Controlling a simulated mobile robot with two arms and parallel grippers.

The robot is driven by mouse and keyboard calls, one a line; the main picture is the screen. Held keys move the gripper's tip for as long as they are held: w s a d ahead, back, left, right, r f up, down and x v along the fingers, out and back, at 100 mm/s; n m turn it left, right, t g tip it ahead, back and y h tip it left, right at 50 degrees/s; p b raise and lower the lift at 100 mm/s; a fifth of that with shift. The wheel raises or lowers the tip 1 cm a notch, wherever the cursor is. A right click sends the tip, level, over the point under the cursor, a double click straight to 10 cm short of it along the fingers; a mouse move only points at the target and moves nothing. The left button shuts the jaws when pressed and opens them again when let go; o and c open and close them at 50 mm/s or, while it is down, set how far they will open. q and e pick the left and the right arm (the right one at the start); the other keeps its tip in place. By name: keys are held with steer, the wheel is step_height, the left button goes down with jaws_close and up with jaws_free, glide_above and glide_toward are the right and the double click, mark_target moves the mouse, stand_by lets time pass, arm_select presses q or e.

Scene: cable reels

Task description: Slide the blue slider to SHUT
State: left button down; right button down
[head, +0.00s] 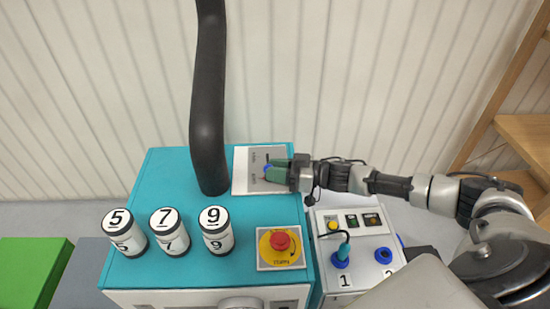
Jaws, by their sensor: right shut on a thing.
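The blue slider (267,169) shows as a small blue bit at the fingertips of my right gripper (275,171). It sits on a light grey slider panel (242,180) on top of the teal cabinet (160,183). The panel's lettering is too small and partly hidden to read, so I cannot tell which end is SHUT. My left gripper is not in view.
A thick black hose (208,110) rises left of the panel. Reels numbered 5 (125,235), 7 (169,233) and 9 (216,231) stand at the front left. A red emergency button (281,241) is in front. A socket box (359,265) with a cable stands right.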

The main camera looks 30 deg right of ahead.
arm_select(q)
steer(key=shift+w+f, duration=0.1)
arm_select(e)
steer(key=shift+s+a+f, duration=0.1)
steer(key=shift+s, duration=0.05)
steer(key=c, duration=0.9)
jaws_free()
steer(key=shift+s, duration=0.1)
steer(key=shift+o, duration=0.2)
steer(key=shift+d, duration=0.2)
arm_select(q)
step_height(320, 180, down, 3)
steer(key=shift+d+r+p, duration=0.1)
steer(key=shift+p, duration=0.25)
arm_select(e)
steer(key=v, duration=1)
steer(key=shift+s+d, duration=0.15)
steer(key=shift+s, duration=0.05)
